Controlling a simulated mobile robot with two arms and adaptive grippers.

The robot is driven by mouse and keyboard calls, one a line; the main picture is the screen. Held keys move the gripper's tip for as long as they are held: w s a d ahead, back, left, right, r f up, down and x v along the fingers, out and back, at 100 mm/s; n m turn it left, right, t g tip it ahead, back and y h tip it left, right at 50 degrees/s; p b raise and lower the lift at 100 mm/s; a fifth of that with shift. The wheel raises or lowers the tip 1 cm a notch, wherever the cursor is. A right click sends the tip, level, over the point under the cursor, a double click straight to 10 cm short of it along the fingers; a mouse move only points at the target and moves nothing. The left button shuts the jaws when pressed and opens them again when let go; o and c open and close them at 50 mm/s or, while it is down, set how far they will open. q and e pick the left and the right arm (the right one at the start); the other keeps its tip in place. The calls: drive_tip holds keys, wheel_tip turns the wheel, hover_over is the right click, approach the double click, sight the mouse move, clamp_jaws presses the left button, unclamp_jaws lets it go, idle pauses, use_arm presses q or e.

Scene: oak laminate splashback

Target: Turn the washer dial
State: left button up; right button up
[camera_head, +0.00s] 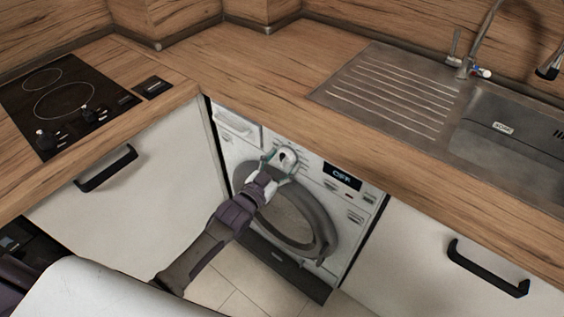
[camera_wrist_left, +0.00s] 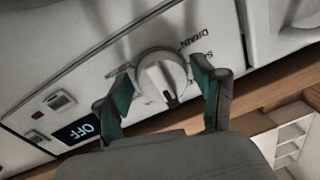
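The white washer (camera_head: 232,153) stands under the counter, with a round grey door and a display (camera_head: 342,176) reading OFF. Its round dial (camera_head: 287,157) is on the front panel, left of the display. My left gripper (camera_head: 280,164) is at the dial. In the left wrist view the white dial (camera_wrist_left: 162,77) with a dark pointer mark sits between the two teal-padded fingers of the left gripper (camera_wrist_left: 164,92). The fingers are apart, with a visible gap on each side of the dial. My right gripper is not in view.
A wooden counter (camera_head: 250,70) runs above the washer, with a hob (camera_head: 62,100) at left and a steel sink (camera_head: 510,130) at right. Cabinet doors with black handles (camera_head: 106,168) (camera_head: 487,268) flank the washer. The washer's round door (camera_head: 322,232) lies just below the gripper.

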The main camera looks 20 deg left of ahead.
use_arm(q)
drive_tip(key=c, duration=0.8)
drive_tip(key=shift+o, duration=0.2)
drive_tip(key=shift+n, duration=0.3)
drive_tip(key=shift+n+p, duration=0.45)
drive_tip(key=shift+n, duration=0.05)
drive_tip(key=n+p, duration=0.1)
drive_tip(key=n, duration=0.3)
drive_tip(key=shift+d+r+g, duration=0.1)
drive_tip(key=shift+g, duration=0.2)
drive_tip(key=n, duration=0.4)
drive_tip(key=shift+s+d+n, duration=0.1)
drive_tip(key=shift+n, duration=0.2)
drive_tip(key=n, duration=0.4)
drive_tip(key=shift+r+n+g+h, duration=0.1)
drive_tip(key=shift+n+g+h, duration=0.2)
drive_tip(key=shift+n, duration=0.3)
